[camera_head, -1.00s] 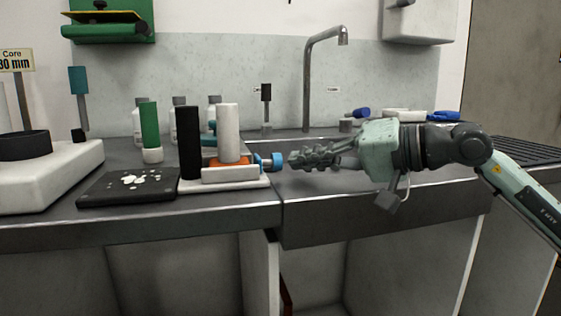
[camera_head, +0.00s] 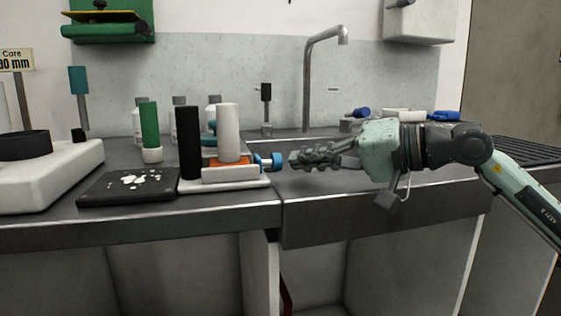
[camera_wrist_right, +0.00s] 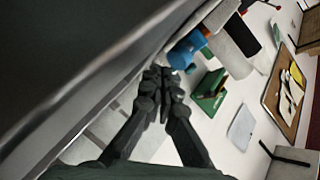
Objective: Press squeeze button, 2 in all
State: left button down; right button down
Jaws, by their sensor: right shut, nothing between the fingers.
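A blue round button (camera_head: 276,162) sticks out from the right side of a small press with a white base (camera_head: 228,184) and an orange part (camera_head: 226,162). A white cylinder (camera_head: 228,132) and a black cylinder (camera_head: 189,142) stand at the press. My right gripper (camera_head: 293,160) is shut and empty, its tips just right of the button and pointing left at it. In the right wrist view the shut fingertips (camera_wrist_right: 160,73) lie close to the blue button (camera_wrist_right: 184,52); whether they touch is not clear. My left gripper is not in view.
A dark board with white bits (camera_head: 128,186) lies left of the press, and a green cylinder (camera_head: 149,124) stands behind it. A tall tap (camera_head: 308,85) rises at the back. The counter's front edge runs below the gripper.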

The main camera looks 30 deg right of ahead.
jog(key=shift+w+a+f+b, duration=0.1)
jog(key=shift+a+b, duration=0.25)
jog(key=shift+b, duration=0.05)
jog(key=shift+w+a, duration=0.15)
jog(key=shift+a, duration=0.55)
dwell(0.7)
dwell(0.4)
jog(key=shift+d+f+b, duration=0.1)
jog(key=shift+d+b, duration=0.5)
jog(key=shift+b, duration=0.2)
jog(key=shift+s+d+b, duration=0.2)
jog(key=shift+d+b, duration=0.1)
jog(key=shift+d, duration=0.1)
